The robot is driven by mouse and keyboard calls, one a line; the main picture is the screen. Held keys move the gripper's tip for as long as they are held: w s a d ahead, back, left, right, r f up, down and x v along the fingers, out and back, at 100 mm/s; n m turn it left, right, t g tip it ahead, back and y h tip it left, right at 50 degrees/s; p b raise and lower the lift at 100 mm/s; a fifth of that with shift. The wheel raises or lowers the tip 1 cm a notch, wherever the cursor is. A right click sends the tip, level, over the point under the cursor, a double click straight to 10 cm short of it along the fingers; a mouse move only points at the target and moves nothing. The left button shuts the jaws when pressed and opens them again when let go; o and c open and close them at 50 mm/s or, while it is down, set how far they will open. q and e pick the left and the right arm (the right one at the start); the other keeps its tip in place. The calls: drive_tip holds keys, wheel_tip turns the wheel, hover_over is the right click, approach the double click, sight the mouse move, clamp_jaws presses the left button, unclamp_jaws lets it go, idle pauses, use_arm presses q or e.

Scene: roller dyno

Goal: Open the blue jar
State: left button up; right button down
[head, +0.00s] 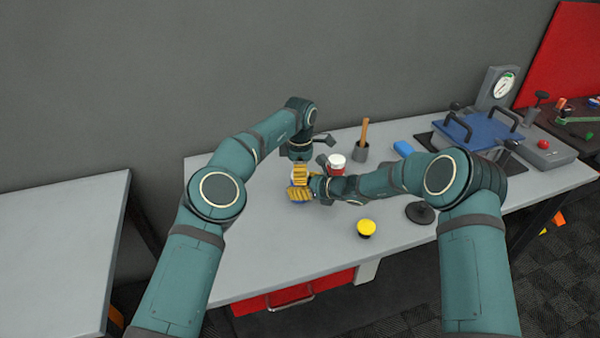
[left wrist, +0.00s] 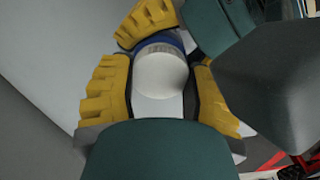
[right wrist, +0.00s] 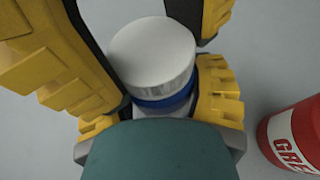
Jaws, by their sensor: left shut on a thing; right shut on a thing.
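The blue jar has a white lid, seen from above in the left wrist view (left wrist: 160,75), over a blue band. In the right wrist view the jar (right wrist: 165,103) stands upright with its lid on. My left gripper (head: 300,174) comes down from above, shut with its yellow fingers on either side of the lid. My right gripper (head: 300,194) reaches in from the right, lower down, shut on the jar's body. In the head view the yellow fingers hide most of the jar. The lower body is hidden by my right gripper.
A red grease can with a white lid (head: 337,163) stands close right of the grippers. The table's left front is clear.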

use_arm(q)
drive_tip(key=shift+n, duration=0.7)
drive_tip(key=o, duration=1.2)
wheel_tip(320, 180, up, 4)
drive_tip(key=shift+r, duration=0.1)
drive_tip(key=shift+o, duration=0.5)
drive_tip(key=shift+r, duration=0.15)
drive_tip(key=shift+r+m, duration=1.1)
drive_tip(key=shift+r, duration=0.5)
drive_tip(key=shift+f, duration=3.9)
